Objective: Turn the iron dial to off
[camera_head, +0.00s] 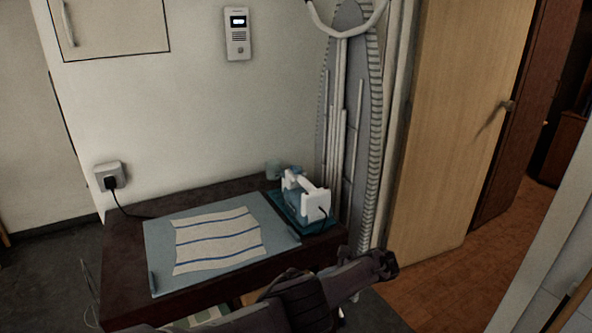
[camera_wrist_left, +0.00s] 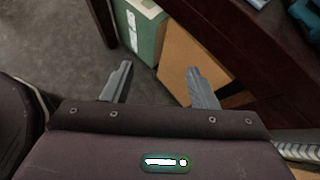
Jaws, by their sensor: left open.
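The iron (camera_head: 307,197), white with blue-teal parts, rests on a teal stand at the right end of a dark table. Its dial is too small to make out. Its cord runs down near its right side. My left gripper (camera_wrist_left: 158,85) is open and empty in the left wrist view, pointing down past the table edge. A teal piece, probably of the iron or its stand, shows at that view's upper right corner. In the head view my dark arm crosses the bottom in front of the table; the fingertips cannot be made out there. My right gripper is not in view.
A striped cloth (camera_head: 217,240) lies on a grey-blue mat (camera_head: 160,250) on the table (camera_head: 120,270). A wall socket (camera_head: 110,175) with a plug is at left. An ironing board (camera_head: 352,110) stands behind the iron. A green box (camera_wrist_left: 143,35) and a brown box (camera_wrist_left: 190,62) are below.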

